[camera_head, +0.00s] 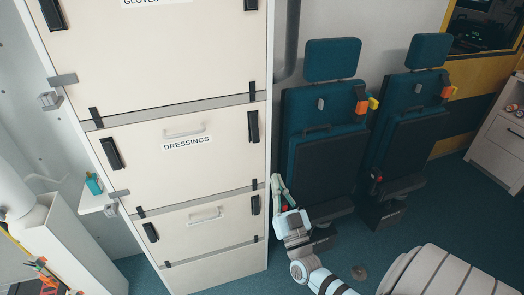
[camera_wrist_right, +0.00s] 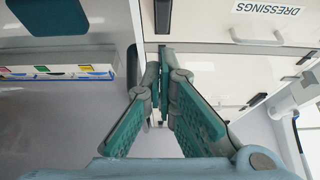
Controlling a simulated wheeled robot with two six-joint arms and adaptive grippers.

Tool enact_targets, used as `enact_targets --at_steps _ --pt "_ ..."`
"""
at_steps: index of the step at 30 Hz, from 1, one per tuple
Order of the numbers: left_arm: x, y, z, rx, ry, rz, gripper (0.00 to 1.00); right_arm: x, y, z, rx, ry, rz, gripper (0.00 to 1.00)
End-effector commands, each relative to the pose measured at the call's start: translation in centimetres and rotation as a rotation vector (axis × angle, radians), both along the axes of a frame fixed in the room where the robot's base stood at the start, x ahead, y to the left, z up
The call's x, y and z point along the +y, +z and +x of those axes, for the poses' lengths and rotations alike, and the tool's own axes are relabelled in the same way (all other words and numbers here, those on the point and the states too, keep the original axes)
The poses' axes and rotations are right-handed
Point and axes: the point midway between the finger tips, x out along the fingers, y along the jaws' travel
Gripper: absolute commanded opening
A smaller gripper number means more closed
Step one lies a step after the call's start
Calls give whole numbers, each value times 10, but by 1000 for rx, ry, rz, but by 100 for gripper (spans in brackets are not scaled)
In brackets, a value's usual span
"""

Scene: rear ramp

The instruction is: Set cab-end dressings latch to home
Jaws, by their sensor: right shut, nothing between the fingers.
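The white cabinet has a door labelled DRESSINGS (camera_head: 186,170), with its label and handle also in the right wrist view (camera_wrist_right: 268,9), upside down there. Its larger black fittings stand at left (camera_head: 110,153), tilted, and right (camera_head: 253,126), upright. Small black latches sit on the grey rail below it, at left (camera_head: 141,212) and right (camera_head: 254,185). The pictures do not tell which latch is the cab-end one. My right gripper (camera_head: 277,181) is shut and empty, just right of the cabinet's right edge; its fingertips (camera_wrist_right: 166,60) overlap the lower right latch. Contact is unclear. My left gripper is not in view.
Two teal seats (camera_head: 322,110) (camera_head: 412,110) stand right of the cabinet, close to my right arm. A GLOVES door (camera_head: 165,50) is above and another door (camera_head: 210,232) below. A small shelf with a teal bottle (camera_head: 94,183) is left. Floor shows between cabinet and seats.

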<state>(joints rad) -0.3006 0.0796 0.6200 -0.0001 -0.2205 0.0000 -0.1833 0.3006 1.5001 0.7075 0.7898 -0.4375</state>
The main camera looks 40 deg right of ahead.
Motion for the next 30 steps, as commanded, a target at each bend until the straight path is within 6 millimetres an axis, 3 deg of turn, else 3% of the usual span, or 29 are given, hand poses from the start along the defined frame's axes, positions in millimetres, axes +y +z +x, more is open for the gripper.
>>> enact_targets --at_steps 11,24,30 --pt "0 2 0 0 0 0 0 -4 6 11 4 2 -2 0" --pt "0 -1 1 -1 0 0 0 -30 45 88 5 2 -1 0" --pt "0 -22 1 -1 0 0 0 -39 31 114 6 2 -1 0"
